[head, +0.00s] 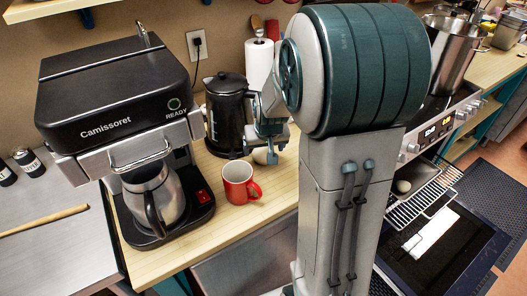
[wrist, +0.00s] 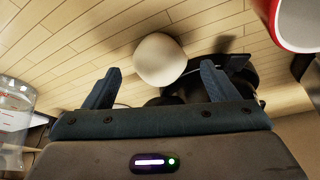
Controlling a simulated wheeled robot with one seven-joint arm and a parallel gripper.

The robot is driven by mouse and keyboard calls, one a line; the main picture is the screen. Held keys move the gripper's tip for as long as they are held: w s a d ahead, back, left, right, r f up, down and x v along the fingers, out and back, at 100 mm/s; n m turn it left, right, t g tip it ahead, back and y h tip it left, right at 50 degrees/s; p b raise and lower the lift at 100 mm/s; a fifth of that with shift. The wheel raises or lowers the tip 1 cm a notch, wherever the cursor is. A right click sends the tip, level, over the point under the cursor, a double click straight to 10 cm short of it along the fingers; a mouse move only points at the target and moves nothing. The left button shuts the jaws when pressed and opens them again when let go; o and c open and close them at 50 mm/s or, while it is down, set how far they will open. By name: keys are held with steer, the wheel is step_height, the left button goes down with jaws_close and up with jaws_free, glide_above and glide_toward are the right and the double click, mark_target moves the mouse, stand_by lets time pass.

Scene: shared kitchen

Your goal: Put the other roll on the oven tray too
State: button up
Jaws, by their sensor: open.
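A pale, round roll (head: 262,156) lies on the wooden counter, partly hidden by my gripper (head: 268,144) in the head view. In the wrist view the roll (wrist: 160,58) shows whole, centred between the fingertips and reaching a little past them. My gripper (wrist: 160,74) is open and empty, with a gap on both sides of the roll. Another pale roll (head: 403,186) rests at the back left of the wire oven tray (head: 436,186), which sticks out of the open oven at the right.
A red mug (head: 240,183) stands close to the roll, and a black kettle (head: 226,112) stands just behind it. The coffee machine (head: 110,100) with its steel jug (head: 153,195) is on the left. The lowered oven door (head: 465,245) lies below the tray.

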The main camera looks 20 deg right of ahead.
steer(key=d+v, duration=0.1)
steer(key=v, duration=0.7)
steer(key=s+a+r+n, duration=0.1)
steer(key=s+a+r, duration=0.1)
steer(key=s+a, duration=0.3)
steer(key=s, duration=0.4)
steer(key=shift+a+g+y, duration=0.3)
steer(key=shift+g, duration=0.1)
steer(key=shift+o, duration=0.4)
steer(key=s+a+n, duration=0.1)
steer(key=s+a, duration=0.1)
steer(key=s, duration=0.6)
steer(key=shift+s+a+f+g, duration=0.2)
steer(key=shift+a+f+g, duration=0.05)
steer(key=shift+f+g, duration=0.2)
steer(key=m+t+b, duration=0.1)
steer(key=m+b, duration=0.2)
steer(key=b, duration=0.3)
glide_toward(263, 151)
steer(key=shift+h, duration=0.4)
steer(key=x, duration=0.2)
steer(key=a+x, duration=0.1)
steer(key=x, duration=0.1)
steer(key=shift+f, duration=0.35)
steer(key=shift+d+p+x, duration=0.2)
steer(key=shift+p+x, duration=0.2)
steer(key=shift+x, duration=2.45)
steer(key=shift+w+r, duration=0.1)
steer(key=shift+w, duration=0.05)
